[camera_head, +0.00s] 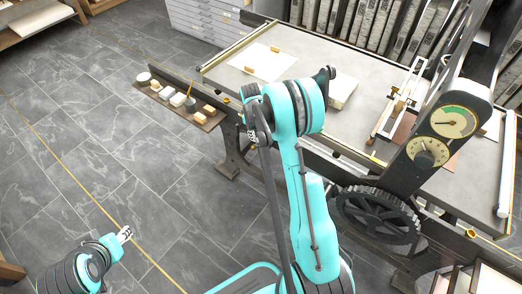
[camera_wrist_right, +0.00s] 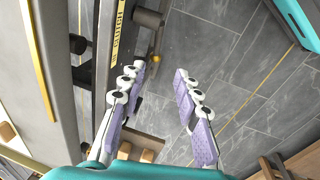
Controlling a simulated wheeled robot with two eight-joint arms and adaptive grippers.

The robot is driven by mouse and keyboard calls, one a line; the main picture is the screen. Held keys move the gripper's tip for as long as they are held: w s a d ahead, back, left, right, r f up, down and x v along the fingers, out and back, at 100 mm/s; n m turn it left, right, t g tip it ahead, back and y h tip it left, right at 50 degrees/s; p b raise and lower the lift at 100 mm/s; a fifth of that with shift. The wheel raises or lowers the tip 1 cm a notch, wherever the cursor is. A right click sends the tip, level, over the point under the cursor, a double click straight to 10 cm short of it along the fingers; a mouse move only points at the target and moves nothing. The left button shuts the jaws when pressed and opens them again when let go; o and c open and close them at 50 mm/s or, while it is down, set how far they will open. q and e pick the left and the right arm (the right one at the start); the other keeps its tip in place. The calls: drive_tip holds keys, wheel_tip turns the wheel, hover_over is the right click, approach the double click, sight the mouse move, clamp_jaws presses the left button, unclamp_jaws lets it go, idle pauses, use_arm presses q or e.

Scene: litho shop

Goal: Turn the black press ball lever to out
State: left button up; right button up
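My right gripper (camera_wrist_right: 160,100) is open in the wrist view, its two pale, purple-padded fingers apart with bare floor showing between them. In the head view the right gripper (camera_head: 252,133) is mostly hidden beside my teal arm. A dark bar with a yellow label reading CLUTCH (camera_wrist_right: 117,30) lies left of the fingers. A black round knob (camera_wrist_right: 78,45) sits just left of that bar, apart from the fingers. A dark cylinder with a small brass ball (camera_wrist_right: 155,58) is at its right. I cannot tell the lever's setting. My left gripper (camera_head: 125,233) is small at lower left.
The press bed (camera_head: 230,75) carries paper and a pale block. A dial panel (camera_head: 450,122) and a dark gear wheel (camera_head: 378,213) stand at right. A side shelf (camera_head: 205,122) holds several small items. The tiled floor at left is clear.

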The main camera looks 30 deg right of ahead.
hover_over(261, 147)
wheel_tip(261, 147, down, 6)
drive_tip(key=f+b, duration=0.1)
drive_tip(key=f, duration=0.1)
drive_tip(key=f+b, duration=0.1)
drive_tip(key=f, duration=0.2)
drive_tip(key=f+b, duration=0.1)
drive_tip(key=f, duration=0.1)
drive_tip(key=shift+w+d+f+b, duration=0.2)
drive_tip(key=shift+w+f+b, duration=0.1)
clamp_jaws()
